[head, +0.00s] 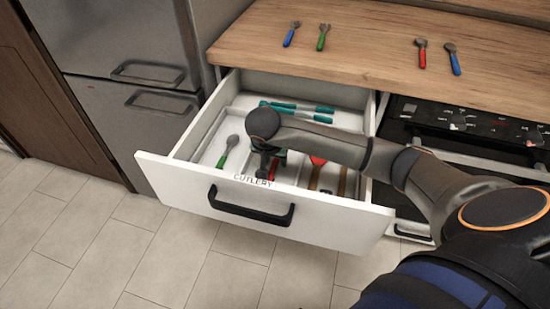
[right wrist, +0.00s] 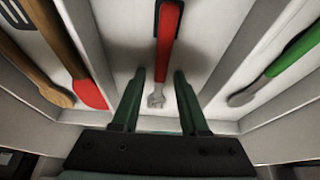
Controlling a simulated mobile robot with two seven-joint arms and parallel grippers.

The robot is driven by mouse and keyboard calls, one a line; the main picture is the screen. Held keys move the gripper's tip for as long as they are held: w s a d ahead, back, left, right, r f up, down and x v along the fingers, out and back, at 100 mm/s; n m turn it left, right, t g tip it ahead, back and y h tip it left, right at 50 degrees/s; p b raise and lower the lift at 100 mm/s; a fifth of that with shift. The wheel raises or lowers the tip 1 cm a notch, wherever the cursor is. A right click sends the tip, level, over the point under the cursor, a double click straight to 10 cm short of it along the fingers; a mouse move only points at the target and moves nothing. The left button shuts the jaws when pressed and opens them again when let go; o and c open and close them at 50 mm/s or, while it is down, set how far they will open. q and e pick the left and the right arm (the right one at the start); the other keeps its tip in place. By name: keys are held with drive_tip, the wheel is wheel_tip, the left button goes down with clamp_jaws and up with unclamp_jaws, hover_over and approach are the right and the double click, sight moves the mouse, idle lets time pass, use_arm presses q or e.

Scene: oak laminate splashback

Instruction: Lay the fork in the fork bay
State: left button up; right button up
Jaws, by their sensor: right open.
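The fork (right wrist: 168,38) has a red handle and a grey tined head. It lies in the middle bay of the open cutlery drawer (head: 190,143), its tines toward my gripper in the right wrist view. Part of its red handle (head: 272,169) shows in the head view, the rest hidden by my arm. My right gripper (right wrist: 159,76) is open, low in the drawer, with one finger on each side of the fork's head and a gap to each. It is partly hidden in the head view (head: 267,163). My left gripper is out of view.
A green-handled spoon (head: 228,150) lies in the left bay. A red spatula (head: 317,170) and wooden utensils (head: 342,182) are in the right bay. Teal-handled utensils (head: 297,107) lie at the back. Several utensils rest on the wooden worktop (head: 375,45). Divider walls flank my gripper.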

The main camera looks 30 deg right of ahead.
drive_tip(key=shift+a, duration=0.1)
drive_tip(key=shift+r+p, duration=0.3)
drive_tip(key=p+v, duration=0.1)
drive_tip(key=v, duration=1)
drive_tip(key=shift+r, duration=0.35)
drive_tip(key=shift+s, duration=0.1)
idle(0.4)
